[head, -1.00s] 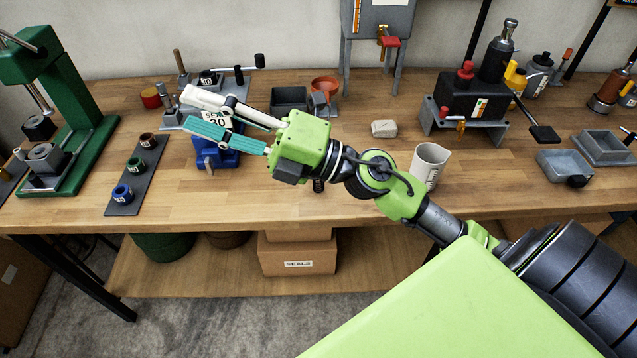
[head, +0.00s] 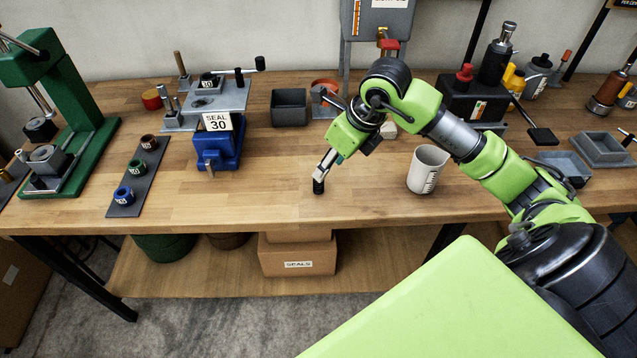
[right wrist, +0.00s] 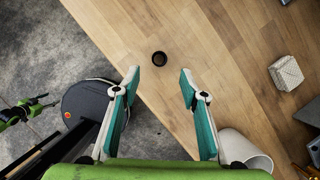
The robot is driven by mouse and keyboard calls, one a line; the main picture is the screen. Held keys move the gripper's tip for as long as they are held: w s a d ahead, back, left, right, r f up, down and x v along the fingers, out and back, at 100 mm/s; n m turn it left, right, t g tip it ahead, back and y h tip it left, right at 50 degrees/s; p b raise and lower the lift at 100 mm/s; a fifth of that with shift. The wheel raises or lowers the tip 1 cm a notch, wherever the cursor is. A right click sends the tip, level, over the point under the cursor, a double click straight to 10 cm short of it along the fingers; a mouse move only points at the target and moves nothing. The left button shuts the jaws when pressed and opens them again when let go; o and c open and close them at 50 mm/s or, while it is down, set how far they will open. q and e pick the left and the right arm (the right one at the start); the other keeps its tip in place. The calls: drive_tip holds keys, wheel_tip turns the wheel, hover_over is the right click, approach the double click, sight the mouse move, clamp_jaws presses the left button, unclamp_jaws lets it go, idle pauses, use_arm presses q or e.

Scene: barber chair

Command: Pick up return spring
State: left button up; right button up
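The return spring looks to be the small dark coiled cylinder (head: 318,186) standing upright on the wooden bench near its front edge. In the right wrist view it is a dark ring (right wrist: 159,58), centred between and just beyond my fingertips. My right gripper (head: 325,170) points down at it from above in the head view, its tips close to the spring's top. In the right wrist view my right gripper (right wrist: 159,76) is open, with white and teal fingers well apart and nothing between them. Whether the fingers touch the spring is unclear. My left gripper is not in view.
A white measuring cup (head: 427,169) stands to the right of the spring. A blue block labelled seal 30 (head: 220,150) and a mat with several rings (head: 138,180) lie to the left. A pale block (head: 388,129) is behind. The bench around the spring is clear.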

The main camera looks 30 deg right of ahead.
sight(318, 186)
drive_tip(key=x, duration=0.4)
drive_tip(key=shift+a+f+p, duration=0.1)
drive_tip(key=shift+p, duration=0.25)
drive_tip(key=shift+w+f, duration=0.15)
drive_tip(key=shift+f, duration=0.1)
drive_tip(key=p+x, duration=0.2)
drive_tip(key=x, duration=0.1)
drive_tip(key=shift+w+f, duration=0.1)
drive_tip(key=shift+f, duration=0.2)
drive_tip(key=shift+w+a+f, duration=0.1)
drive_tip(key=shift+w+f, duration=0.05)
drive_tip(key=shift+f, duration=0.3)
drive_tip(key=c, duration=1)
